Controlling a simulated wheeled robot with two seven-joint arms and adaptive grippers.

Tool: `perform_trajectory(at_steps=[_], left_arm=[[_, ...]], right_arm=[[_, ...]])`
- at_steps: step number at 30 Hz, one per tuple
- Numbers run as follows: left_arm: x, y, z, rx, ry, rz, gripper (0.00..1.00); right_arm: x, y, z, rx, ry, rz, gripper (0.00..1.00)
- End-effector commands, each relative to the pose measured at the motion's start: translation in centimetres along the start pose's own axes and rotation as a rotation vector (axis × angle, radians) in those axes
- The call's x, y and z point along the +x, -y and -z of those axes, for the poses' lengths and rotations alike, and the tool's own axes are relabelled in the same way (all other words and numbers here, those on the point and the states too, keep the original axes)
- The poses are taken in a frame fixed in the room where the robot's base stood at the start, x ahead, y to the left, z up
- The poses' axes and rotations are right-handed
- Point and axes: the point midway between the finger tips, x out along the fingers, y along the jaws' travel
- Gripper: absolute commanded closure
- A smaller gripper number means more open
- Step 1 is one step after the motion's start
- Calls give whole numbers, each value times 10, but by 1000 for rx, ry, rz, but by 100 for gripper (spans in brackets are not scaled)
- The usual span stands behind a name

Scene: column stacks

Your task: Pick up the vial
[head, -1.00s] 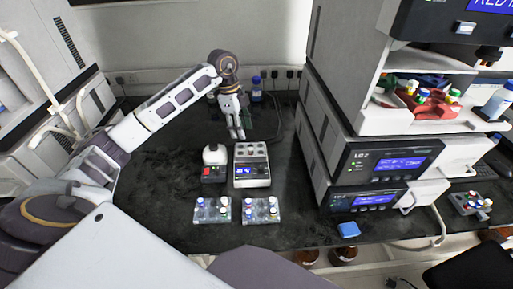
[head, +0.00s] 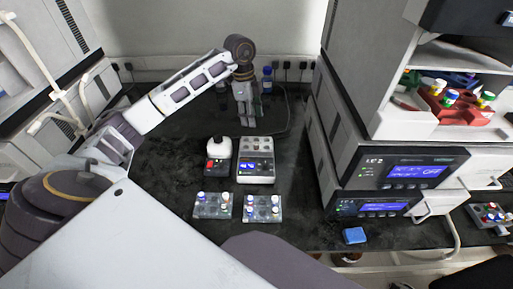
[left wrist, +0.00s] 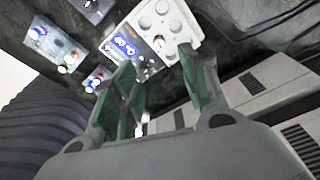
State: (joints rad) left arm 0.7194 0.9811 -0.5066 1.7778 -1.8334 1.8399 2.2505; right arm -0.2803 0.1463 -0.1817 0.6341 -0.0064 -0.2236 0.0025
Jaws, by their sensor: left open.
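Small vials with white and blue caps stand in two clear racks at the front of the dark bench, the left rack (head: 213,212) and the right rack (head: 262,214). I cannot tell which vial is meant. My left gripper (head: 248,122) points down, open and empty, behind the grey block device (head: 255,176) and well back from both racks. In the left wrist view my open left fingers (left wrist: 158,72) overlap the view of the device (left wrist: 165,22), and vials (left wrist: 68,62) show at the left. My right gripper is not in view.
A white-topped mixer (head: 218,150) stands left of the block device. Stacked instruments (head: 400,165) fill the right, with a red vial rack (head: 452,108) on a shelf. A blue block (head: 355,236) lies near the front edge. A blue-capped bottle (head: 267,80) stands at the back.

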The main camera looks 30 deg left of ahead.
Motion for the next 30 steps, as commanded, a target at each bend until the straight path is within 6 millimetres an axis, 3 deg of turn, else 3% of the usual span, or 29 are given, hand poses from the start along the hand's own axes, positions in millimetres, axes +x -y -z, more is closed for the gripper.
perform_trajectory(at_steps=[10,18,30], left_arm=[[44,-1,0,0,0,-3,56],[73,0,0,0,0,-1,56],[79,0,0,1,0,0,56]], right_arm=[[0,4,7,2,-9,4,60],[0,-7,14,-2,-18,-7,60],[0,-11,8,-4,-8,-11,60]])
